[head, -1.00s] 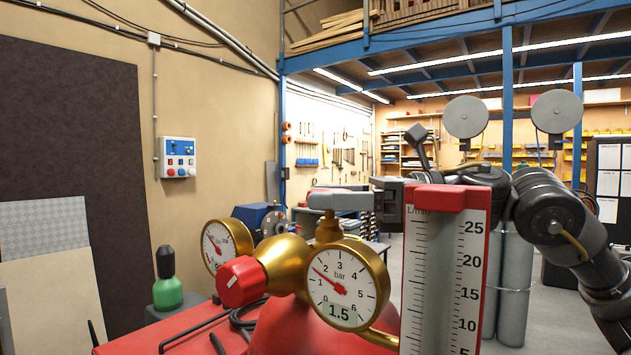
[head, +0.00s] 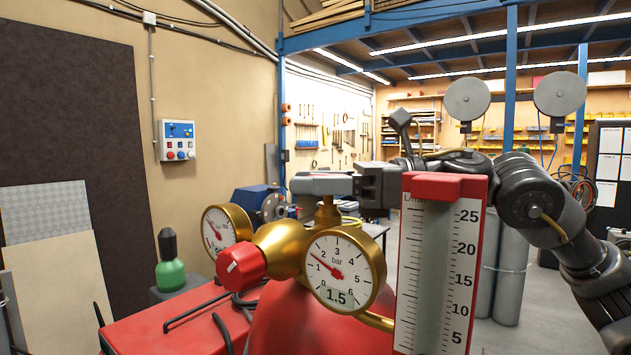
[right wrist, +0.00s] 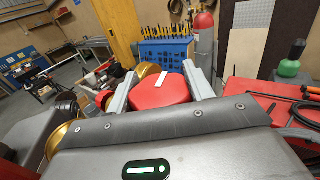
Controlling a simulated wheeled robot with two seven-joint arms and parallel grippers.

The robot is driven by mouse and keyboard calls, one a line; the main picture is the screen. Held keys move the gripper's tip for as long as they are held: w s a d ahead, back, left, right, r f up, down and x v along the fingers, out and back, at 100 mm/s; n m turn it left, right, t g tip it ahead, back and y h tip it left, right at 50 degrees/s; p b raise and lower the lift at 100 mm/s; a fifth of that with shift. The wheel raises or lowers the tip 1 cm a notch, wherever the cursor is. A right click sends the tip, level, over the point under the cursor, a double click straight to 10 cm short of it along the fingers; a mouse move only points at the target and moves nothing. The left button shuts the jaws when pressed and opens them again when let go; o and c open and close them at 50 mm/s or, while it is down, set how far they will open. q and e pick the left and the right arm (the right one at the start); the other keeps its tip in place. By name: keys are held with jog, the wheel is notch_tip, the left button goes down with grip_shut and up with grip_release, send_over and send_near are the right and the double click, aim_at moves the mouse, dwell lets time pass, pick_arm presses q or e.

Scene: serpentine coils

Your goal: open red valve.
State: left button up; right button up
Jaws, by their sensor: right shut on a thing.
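The red valve (right wrist: 160,95) is a red faceted handle with a white stripe, seen in the right wrist view between my right gripper's two fingers (right wrist: 155,72). The gripper is shut on it. In the head view, my right gripper (head: 320,184) sits atop the brass stem (head: 326,213), and its fingers hide the handle. A second red knob (head: 241,265) is on the brass regulator (head: 280,247) lower left, apart from the gripper. The front gauge (head: 340,271) shows 1.5 bar. My left gripper is not in view.
A tall red-and-white flowmeter (head: 438,265) stands just right, in front of my right forearm. A second gauge (head: 226,228) is at left. A red surface (head: 170,325) with black hose is lower left. A green bottle (head: 170,272) stands behind it.

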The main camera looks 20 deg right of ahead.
jog(key=shift+s+n+g+y, duration=0.15)
jog(key=shift+n+g, duration=0.6)
jog(key=shift+g, duration=0.4)
jog(key=shift+s+n+g+y, duration=0.15)
jog(key=shift+n+g, duration=0.6)
jog(key=shift+g, duration=0.4)
jog(key=o, duration=1)
jog(key=shift+w, duration=0.1)
jog(key=shift+d+f+b, duration=0.1)
jog(key=shift+d+b, duration=0.2)
jog(key=shift+d, duration=0.15)
jog(key=d+b, duration=0.3)
jog(key=d, duration=0.7)
